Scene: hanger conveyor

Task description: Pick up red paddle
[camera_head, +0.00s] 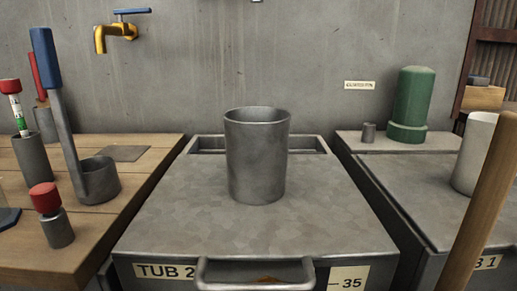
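A slim red handle (36,76) shows at the far left on the wooden bench, partly hidden behind a taller blue-handled tool (45,60). It leans up from a small grey cup (45,124), and its lower end is hidden. It may be the red paddle, but its full shape cannot be seen. Two other red-topped things are near it: a tube with a red cap (10,88) in a grey holder, and a small grey cylinder with a red knob (45,198). My gripper is not in view.
A grey metal pot (257,155) stands on the central tub lid (330,215), which has a front handle (256,272). The wooden bench (130,200) is at left. At right are a green canister (413,100), a pale cup (473,155) and a slanted wooden pole (483,200).

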